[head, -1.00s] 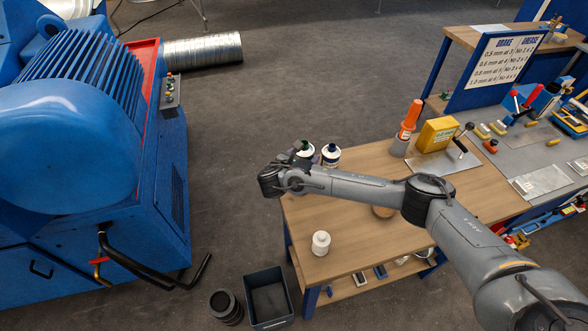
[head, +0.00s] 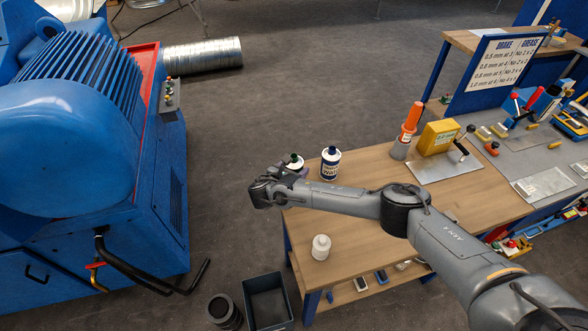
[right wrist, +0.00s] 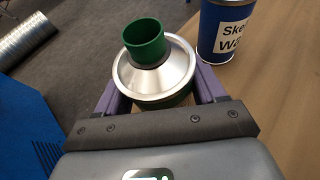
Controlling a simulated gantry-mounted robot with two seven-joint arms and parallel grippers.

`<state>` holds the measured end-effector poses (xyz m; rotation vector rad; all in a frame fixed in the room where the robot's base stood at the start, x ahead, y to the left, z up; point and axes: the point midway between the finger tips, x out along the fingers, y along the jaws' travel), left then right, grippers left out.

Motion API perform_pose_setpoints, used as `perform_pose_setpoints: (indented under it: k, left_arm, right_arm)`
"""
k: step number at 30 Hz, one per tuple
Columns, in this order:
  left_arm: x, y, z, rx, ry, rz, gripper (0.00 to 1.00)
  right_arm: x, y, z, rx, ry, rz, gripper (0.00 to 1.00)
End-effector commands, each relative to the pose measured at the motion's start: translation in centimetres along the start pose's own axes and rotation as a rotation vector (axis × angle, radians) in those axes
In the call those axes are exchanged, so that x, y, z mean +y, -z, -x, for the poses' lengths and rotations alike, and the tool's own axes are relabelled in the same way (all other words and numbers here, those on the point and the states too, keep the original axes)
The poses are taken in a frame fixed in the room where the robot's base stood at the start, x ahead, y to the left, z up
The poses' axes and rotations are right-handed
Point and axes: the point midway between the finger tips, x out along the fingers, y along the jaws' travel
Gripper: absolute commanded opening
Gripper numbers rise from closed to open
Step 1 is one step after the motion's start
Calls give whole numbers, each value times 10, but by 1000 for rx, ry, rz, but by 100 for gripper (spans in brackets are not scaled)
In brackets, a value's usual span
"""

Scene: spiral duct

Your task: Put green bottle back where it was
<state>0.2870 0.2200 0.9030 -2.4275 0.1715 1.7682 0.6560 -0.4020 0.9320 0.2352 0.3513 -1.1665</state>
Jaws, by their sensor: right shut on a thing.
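The green bottle (head: 296,161) shows behind my right wrist in the head view, at the far left corner of the wooden table (head: 400,215). In the right wrist view the bottle (right wrist: 157,70) has a green cap and a silver shoulder. It sits between the purple fingers of my right gripper (right wrist: 160,88), which is shut on it. Its lower body is mostly hidden, and I cannot tell whether its base touches the table. A blue labelled bottle (head: 331,163) stands upright just right of it and also shows in the right wrist view (right wrist: 227,28). My left gripper is not in view.
A small white bottle (head: 320,247) stands near the front left of the table. An orange bottle (head: 410,125) and a yellow box (head: 438,137) are farther right. A dark bin (head: 267,302) is on the floor. The blue machine (head: 80,150) stands left.

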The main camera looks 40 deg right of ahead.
Motion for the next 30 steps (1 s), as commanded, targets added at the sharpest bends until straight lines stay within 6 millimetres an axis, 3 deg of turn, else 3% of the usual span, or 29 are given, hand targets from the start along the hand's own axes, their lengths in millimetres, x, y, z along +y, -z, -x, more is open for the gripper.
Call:
perform_pose_setpoints:
  k: [5,6,11,23,30]
  left_arm:
    - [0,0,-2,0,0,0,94]
    - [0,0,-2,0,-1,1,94]
    - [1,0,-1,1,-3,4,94]
    - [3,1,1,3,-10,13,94]
    - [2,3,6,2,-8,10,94]
  right_arm:
    - [0,2,-1,0,0,-1,28]
    - [0,3,-1,0,0,0,71]
    - [0,2,-1,0,0,0,95]
    - [0,-1,2,1,-1,0,95]
    - [1,0,36,2,-3,1,95]
